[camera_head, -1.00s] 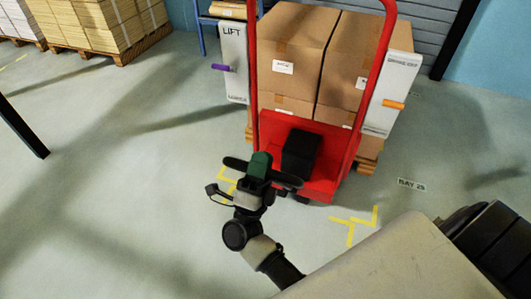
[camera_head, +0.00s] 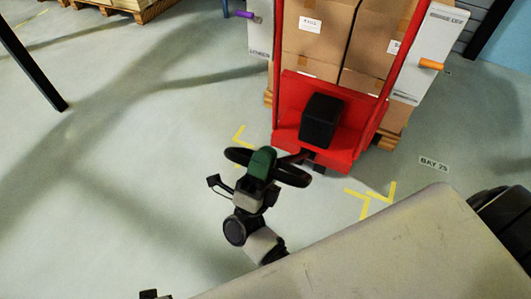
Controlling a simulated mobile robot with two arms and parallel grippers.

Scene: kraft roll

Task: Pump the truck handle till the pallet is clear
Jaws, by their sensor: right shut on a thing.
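A red pallet truck (camera_head: 346,152) with a black box-shaped pump unit (camera_head: 322,120) stands in front of a pallet (camera_head: 390,138) stacked with cardboard boxes (camera_head: 320,50). The truck's handle (camera_head: 238,155) shows as a dark bar in front of the truck, low in the picture. My right gripper (camera_head: 262,163) is shut on the handle, with a green part on top. The gripper covers the middle of the handle.
A white panel with a purple knob (camera_head: 243,15) stands left of the boxes, and one with an orange knob (camera_head: 431,64) right. Yellow floor marks (camera_head: 365,203) and a bay label (camera_head: 433,163) lie by the truck. The floor at left is clear up to a dark post (camera_head: 35,65).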

